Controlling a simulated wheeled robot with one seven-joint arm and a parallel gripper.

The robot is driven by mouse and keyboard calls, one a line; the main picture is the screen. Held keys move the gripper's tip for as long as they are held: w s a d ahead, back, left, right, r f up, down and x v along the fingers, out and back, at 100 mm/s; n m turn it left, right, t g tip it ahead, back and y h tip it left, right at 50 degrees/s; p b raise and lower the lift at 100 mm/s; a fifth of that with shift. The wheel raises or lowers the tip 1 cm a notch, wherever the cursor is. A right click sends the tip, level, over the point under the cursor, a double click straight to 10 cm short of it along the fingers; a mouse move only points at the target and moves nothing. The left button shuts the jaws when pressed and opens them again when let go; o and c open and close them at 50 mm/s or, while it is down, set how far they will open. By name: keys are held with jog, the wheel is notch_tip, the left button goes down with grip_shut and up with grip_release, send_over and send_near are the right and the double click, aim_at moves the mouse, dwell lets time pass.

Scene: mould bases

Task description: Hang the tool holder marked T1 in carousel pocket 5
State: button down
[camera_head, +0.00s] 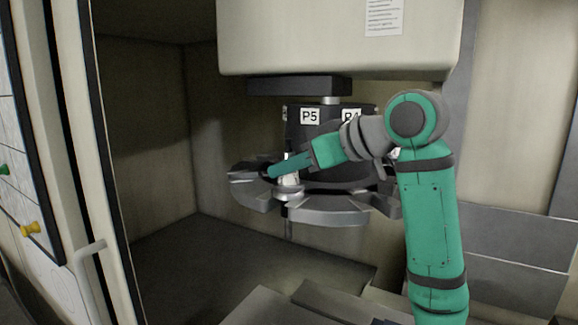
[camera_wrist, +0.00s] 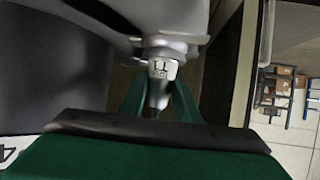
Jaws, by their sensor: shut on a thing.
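My gripper (camera_head: 279,167) is shut on a pale metal tool holder (camera_head: 289,181) at the front rim of the carousel. In the wrist view the two green fingers (camera_wrist: 158,92) close on either side of the holder (camera_wrist: 161,52), which carries a small light tag whose marking I cannot read surely. The holder looks upright, its thin shank (camera_head: 289,229) hanging below the rim. The dark carousel hub carries a P5 label (camera_head: 310,116) above this spot and a partly covered P4 label (camera_head: 350,115). The holder stands at a gap between the grey rim segments (camera_head: 330,210); I cannot tell whether it is fully seated.
The machine's pale housing (camera_head: 340,40) hangs close above the carousel. The cabinet's side wall and open door edge with a handle (camera_head: 88,250) stand to the left. The space left of the carousel is clear. Shelving with boxes (camera_wrist: 285,85) shows far off in the wrist view.

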jog(key=c, duration=1.4)
grip_release()
jog(key=shift+o, duration=0.7)
jog(key=shift+f, duration=0.15)
jog(key=v, duration=1.1)
jog(key=shift+w, duration=0.1)
